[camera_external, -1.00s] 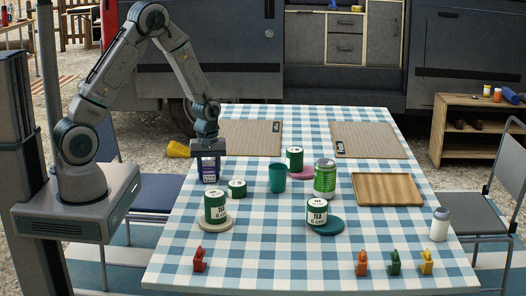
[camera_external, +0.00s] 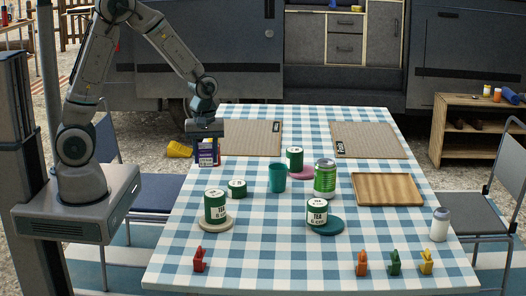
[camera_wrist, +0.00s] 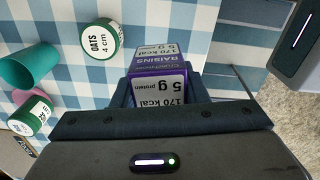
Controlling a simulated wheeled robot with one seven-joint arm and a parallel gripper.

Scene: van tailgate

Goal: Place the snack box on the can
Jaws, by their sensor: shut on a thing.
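The snack box (camera_external: 208,155), purple and white with raisins lettering, is held in my gripper (camera_external: 205,141) at the table's left edge, seemingly a little above the cloth. In the wrist view the box (camera_wrist: 158,68) sits between the two fingers of my gripper (camera_wrist: 157,92), which is shut on it. A green can (camera_external: 325,181) with a silver top stands upright right of the table's middle, apart from the gripper. Its top looks bare.
Another green tin (camera_external: 294,160) is behind the cup. A wooden tray (camera_external: 388,189) lies at the right. Small coloured clips line the front.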

